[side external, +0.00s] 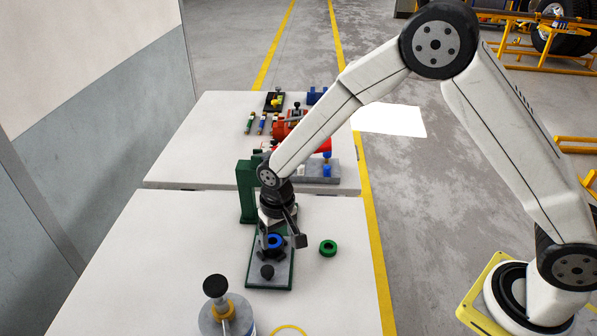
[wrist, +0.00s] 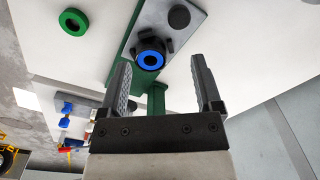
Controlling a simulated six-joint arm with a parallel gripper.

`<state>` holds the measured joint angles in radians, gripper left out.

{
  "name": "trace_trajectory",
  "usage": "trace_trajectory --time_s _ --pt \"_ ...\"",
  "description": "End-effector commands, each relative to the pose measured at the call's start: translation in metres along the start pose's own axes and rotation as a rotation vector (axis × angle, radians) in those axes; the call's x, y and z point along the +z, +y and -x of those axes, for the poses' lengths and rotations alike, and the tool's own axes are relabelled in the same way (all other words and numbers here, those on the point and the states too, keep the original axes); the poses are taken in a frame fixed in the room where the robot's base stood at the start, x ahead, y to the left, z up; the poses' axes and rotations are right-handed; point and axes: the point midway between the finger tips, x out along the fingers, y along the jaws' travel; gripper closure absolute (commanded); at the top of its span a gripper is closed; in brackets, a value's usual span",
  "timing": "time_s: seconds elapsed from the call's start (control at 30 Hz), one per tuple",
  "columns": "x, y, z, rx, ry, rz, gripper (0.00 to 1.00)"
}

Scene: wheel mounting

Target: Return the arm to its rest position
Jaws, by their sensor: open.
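My gripper (wrist: 159,95) is open and empty in the wrist view, its two dark fingers wide apart. In the side view my gripper (side external: 284,238) hangs down over the green-edged fixture plate (side external: 281,272), close to a blue ring (side external: 275,241) there. The blue ring sits around a dark hub on the plate, and it also shows in the wrist view (wrist: 151,60), beyond the fingertips and apart from them. A green ring (side external: 328,248) lies loose on the table to the right of the plate; it also shows in the wrist view (wrist: 74,22).
A green upright post (side external: 246,192) stands close behind my gripper. A grey cylinder with a black knob (side external: 215,287) stands at the table's front. Farther back, a second table (side external: 185,150) holds a grey block (side external: 322,172) and several coloured parts. The near table's left side is clear.

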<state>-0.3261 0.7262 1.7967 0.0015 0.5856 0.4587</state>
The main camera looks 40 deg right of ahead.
Motion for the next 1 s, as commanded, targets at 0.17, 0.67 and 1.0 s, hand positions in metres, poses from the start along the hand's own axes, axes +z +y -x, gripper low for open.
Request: trace_trajectory --time_s 0.17,0.67,1.0 --pt "0.011 0.035 0.030 -0.012 0.036 0.018 0.17" --pt "0.078 0.126 0.088 -0.018 0.142 0.091 0.17" --pt "0.124 0.162 0.101 -0.004 0.195 0.129 0.17"
